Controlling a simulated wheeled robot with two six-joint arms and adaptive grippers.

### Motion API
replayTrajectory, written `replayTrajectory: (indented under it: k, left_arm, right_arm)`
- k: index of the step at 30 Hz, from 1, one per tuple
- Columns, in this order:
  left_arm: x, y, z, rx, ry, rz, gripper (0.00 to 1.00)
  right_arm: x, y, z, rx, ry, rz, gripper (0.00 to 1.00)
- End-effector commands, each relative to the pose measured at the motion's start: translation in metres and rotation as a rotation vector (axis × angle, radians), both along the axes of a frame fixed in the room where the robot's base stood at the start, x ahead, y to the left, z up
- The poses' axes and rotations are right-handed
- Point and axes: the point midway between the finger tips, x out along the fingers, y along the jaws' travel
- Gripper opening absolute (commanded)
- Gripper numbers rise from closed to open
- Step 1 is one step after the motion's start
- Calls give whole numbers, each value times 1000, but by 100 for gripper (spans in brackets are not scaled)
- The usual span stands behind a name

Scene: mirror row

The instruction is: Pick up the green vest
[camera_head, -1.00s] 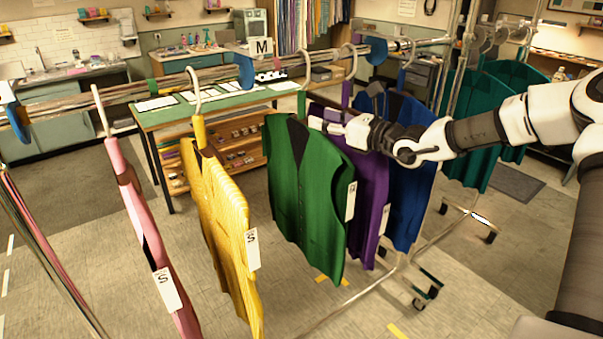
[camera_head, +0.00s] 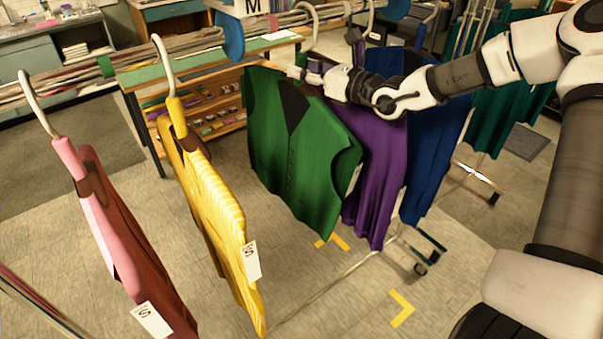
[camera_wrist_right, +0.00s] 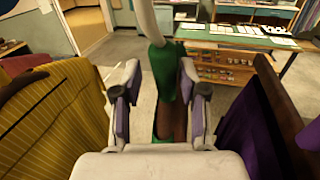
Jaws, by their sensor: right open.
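The green vest (camera_head: 300,160) hangs from its hook on the rail, between the yellow striped vest (camera_head: 205,200) and the purple vest (camera_head: 377,170). It hangs at a slant in the head view. My right gripper (camera_head: 303,73) is at the top of the green vest, near its hanger. In the right wrist view my right gripper (camera_wrist_right: 158,85) is open, with its fingers on either side of the green hanger neck (camera_wrist_right: 163,70) and a gap visible. The gripper partly hides the vest's shoulder area. My left gripper is not in view.
A pink and maroon vest (camera_head: 125,240) hangs at the left, and a blue vest (camera_head: 435,150) and teal vests (camera_head: 500,110) hang to the right. A green-topped table (camera_head: 150,75) stands behind the rail. A size sign (camera_head: 252,7) sits on the rail.

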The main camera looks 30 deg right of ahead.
Motion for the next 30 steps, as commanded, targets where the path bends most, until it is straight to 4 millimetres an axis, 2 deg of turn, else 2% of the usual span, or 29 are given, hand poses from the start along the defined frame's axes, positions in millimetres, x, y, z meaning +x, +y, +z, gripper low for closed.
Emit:
replayTrajectory:
  k: [1,2,3,22,30]
  left_arm:
    - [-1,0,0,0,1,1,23]
    - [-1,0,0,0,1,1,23]
    - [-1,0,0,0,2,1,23]
    - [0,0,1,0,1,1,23]
    - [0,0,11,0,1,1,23]
  right_arm:
    - [0,0,1,0,0,1,16]
    - [0,0,1,0,0,1,5]
    - [0,0,0,0,0,1,0]
    - [0,0,0,-1,2,1,0]
    - [3,-5,16,0,1,2,0]
